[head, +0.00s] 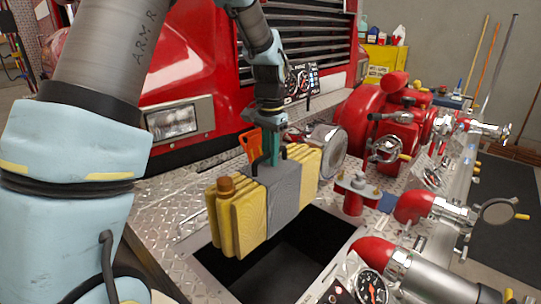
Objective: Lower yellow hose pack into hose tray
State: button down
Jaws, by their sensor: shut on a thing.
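The yellow hose pack (243,228) is a folded yellow bundle with a grey wrap (285,190) around its middle and a brown fitting at its left end. My gripper (268,160) is shut on the top of the pack, by the dark handle over the grey wrap. The pack hangs a little tilted in the picture, over the back left part of the hose tray (206,262), a dark rectangular opening in the diamond-plate bumper. The pack hides part of the opening's far edge. I cannot tell whether its bottom is below the rim.
A red pump (365,125) with pipes and valves stands right of the opening. A red capped fitting (355,195) is close to the pack's right end. A pressure gauge (370,287) sits by the front right edge. The truck grille (300,45) rises behind.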

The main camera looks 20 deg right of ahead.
jog(key=shift+w+d+r, duration=0.1)
jog(key=shift+w+d, duration=0.05)
jog(key=shift+w, duration=0.05)
jog(key=shift+f+b, duration=0.4)
jog(key=shift+f, duration=0.05)
notch_tip(320, 180, down, 35)
jog(key=b, duration=2)
jog(key=shift+f+b, duration=0.35)
jog(key=shift+f, duration=0.25)
dwell(0.3)
jog(key=c, duration=0.8)
grip_release()
jog(key=shift+o, duration=0.7)
jog(key=shift+s+f, duration=0.1)
jog(key=shift+f, duration=0.05)
jog(key=o, duration=0.3)
jog(key=shift+o, duration=0.2)
